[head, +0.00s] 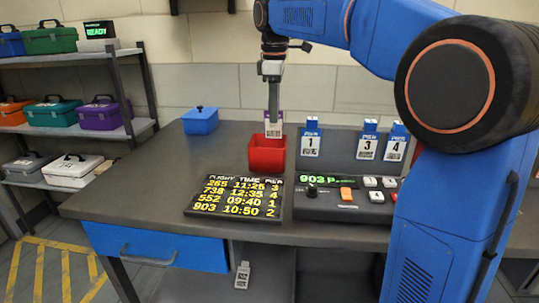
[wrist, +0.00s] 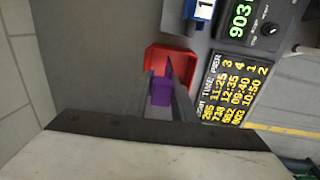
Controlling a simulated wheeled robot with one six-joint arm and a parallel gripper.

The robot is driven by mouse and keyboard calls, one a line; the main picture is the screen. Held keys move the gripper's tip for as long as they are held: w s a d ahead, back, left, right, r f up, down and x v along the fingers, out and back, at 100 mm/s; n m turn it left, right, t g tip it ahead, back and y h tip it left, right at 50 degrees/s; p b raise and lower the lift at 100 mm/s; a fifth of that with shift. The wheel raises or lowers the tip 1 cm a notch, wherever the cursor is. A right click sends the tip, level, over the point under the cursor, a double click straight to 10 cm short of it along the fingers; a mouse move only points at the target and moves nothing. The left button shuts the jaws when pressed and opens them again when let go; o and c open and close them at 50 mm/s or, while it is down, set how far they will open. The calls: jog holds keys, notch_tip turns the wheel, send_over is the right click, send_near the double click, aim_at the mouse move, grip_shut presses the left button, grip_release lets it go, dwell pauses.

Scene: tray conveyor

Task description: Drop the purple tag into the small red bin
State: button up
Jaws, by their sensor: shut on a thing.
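The purple tag (head: 273,130) hangs upright from my gripper (head: 273,108), showing a pale face with printed marks in the head view. In the wrist view its purple part (wrist: 162,92) sits between the two fingers of my gripper (wrist: 163,88), which are shut on it. The small red bin (head: 267,160) stands on the grey table directly below the tag. The tag's lower end overlaps the bin's back rim in the head view. In the wrist view the red bin (wrist: 157,58) lies behind the tag and fingers, which hide part of it.
A flight board (head: 235,196) lies in front of the bin. A button console (head: 345,200) is to its right. A blue lidded box (head: 200,121) is at the back left. The table's left side is clear.

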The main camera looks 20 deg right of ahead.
aim_at(274, 126)
jog(key=shift+f, duration=2.5)
jog(key=o, duration=1.2)
jog(key=shift+c, duration=0.2)
jog(key=r, duration=0.5)
jog(key=s+r, duration=0.1)
jog(key=r, duration=1.1)
jog(key=shift+s+a+r, duration=0.15)
jog(key=shift+s+a, duration=0.1)
jog(key=shift+a, duration=0.1)
